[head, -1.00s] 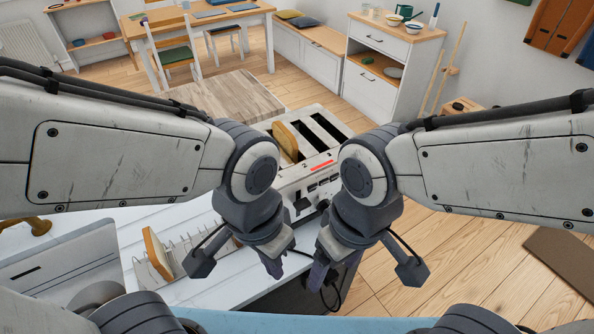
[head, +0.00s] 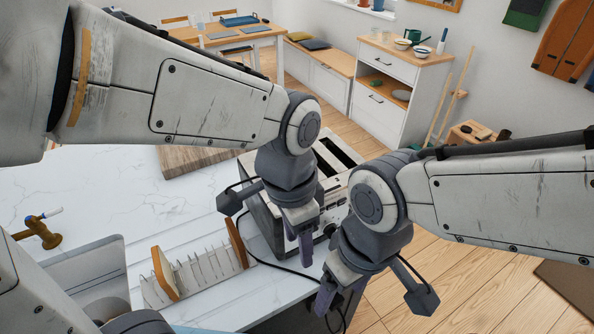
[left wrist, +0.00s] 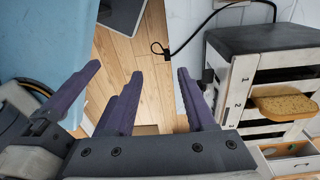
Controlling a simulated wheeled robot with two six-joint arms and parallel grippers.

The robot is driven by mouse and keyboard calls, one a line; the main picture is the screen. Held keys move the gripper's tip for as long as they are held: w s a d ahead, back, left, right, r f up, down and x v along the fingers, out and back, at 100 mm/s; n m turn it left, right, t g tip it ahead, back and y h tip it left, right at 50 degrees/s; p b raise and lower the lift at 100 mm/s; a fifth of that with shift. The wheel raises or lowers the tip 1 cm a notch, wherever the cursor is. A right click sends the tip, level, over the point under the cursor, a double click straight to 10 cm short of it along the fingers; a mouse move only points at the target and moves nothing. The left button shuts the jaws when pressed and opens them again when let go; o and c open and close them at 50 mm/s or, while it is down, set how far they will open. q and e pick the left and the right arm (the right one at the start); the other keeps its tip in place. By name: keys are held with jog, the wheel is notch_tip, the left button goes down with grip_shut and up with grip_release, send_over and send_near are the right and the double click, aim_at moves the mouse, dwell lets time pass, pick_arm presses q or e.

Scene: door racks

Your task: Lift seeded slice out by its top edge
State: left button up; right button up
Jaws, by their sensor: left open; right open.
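The toaster (head: 333,170) stands on the counter, partly hidden by my left arm. In the left wrist view the toaster (left wrist: 262,40) shows its slots and the marks 1 and 2. A tan bread slice (left wrist: 286,105) sticks out of the slot near mark 2; I cannot make out seeds on it. In the head view my arm hides this slice. My left gripper (head: 304,248) is open and empty in front of the toaster; in its wrist view the fingers (left wrist: 160,95) are apart from the slice. My right gripper (head: 328,292) is open and empty, lower and to the right.
A wire rack (head: 205,276) on the white counter (head: 110,195) holds a slice (head: 163,272) at its left end and another (head: 237,243) at its right end. A wooden board (head: 190,160) lies behind. A black cable (head: 262,263) runs beside the toaster. A brass tap (head: 40,234) stands left.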

pick_arm(q)
jog(key=w+r+m+p, duration=0.1)
jog(key=w+r+m, duration=0.1)
jog(key=w+m, duration=0.3)
jog(key=w+a+r+m+p, duration=0.1)
jog(key=w+m, duration=0.5)
jog(key=w, duration=0.6)
jog(key=w+a+r+m+p, duration=0.1)
jog(key=w+r+m+p, duration=0.1)
jog(key=w+r+m, duration=0.2)
jog(key=shift+w+a+m+y, duration=0.15)
jog(key=shift+w+m, duration=0.4)
jog(key=shift+w, duration=0.55)
jog(key=shift+w+d+m+y, duration=0.1)
jog(key=shift+w+m+y, duration=0.15)
jog(key=shift+w+m, duration=0.55)
jog(key=shift+w+a+f+p, duration=0.1)
jog(key=shift+w+f+p, duration=0.1)
jog(key=shift+w+p, duration=0.15)
notch_tip(320, 180, down, 4)
jog(key=shift+f+p, duration=0.15)
jog(key=shift+p, duration=0.3)
jog(key=shift+a+f+p, duration=0.2)
jog(key=shift+f+p, duration=0.3)
jog(key=shift+f, duration=0.1)
jog(key=f+p, duration=0.2)
jog(key=f, duration=0.1)
jog(key=shift+a+f, duration=0.2)
jog(key=shift+f, duration=0.5)
grip_shut()
